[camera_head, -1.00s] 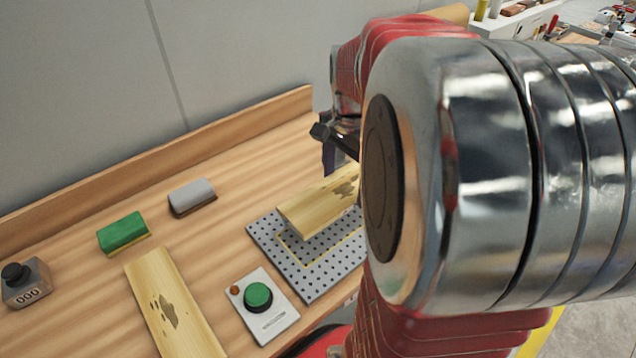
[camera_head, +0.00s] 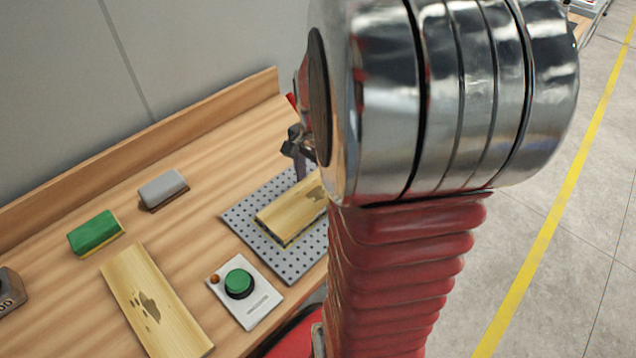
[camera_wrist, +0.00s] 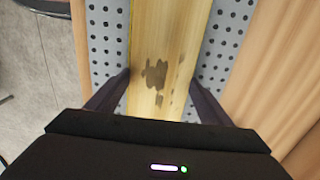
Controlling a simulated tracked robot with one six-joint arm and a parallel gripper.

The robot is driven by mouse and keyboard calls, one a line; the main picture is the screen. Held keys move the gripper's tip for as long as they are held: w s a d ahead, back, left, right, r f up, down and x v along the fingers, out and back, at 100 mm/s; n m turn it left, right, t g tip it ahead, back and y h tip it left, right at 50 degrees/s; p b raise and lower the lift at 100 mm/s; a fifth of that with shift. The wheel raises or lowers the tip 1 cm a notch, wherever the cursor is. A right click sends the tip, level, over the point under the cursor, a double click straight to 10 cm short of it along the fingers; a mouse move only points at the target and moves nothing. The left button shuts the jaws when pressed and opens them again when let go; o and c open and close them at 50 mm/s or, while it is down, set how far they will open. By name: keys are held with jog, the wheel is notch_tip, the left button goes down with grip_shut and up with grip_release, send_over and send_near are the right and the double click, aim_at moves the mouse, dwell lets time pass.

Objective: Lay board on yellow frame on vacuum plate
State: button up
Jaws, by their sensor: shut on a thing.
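The board (camera_head: 290,210) is light wood with a dark stain. It lies flat at or just above the perforated grey vacuum plate (camera_head: 243,214); I cannot tell if it touches. My gripper (camera_wrist: 163,90) is shut on the board, one finger at each long edge, and the board also shows in the wrist view (camera_wrist: 165,30). The plate shows on both sides of it there (camera_wrist: 215,45). The yellow frame is almost wholly hidden under the board. In the head view my arm hides the board's right end and most of the gripper.
A second stained board (camera_head: 155,300) lies at the front left. A control box with a green button (camera_head: 239,281) stands beside the plate. A green block (camera_head: 95,233) and a grey block (camera_head: 163,188) lie further left. The bench has a raised back edge (camera_head: 150,135).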

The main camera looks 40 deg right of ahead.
aim_at(317, 190)
jog(key=shift+f, duration=0.15)
jog(key=o, duration=1.3)
jog(key=shift+o, duration=0.2)
notch_tip(317, 190, up, 12)
dwell(0.3)
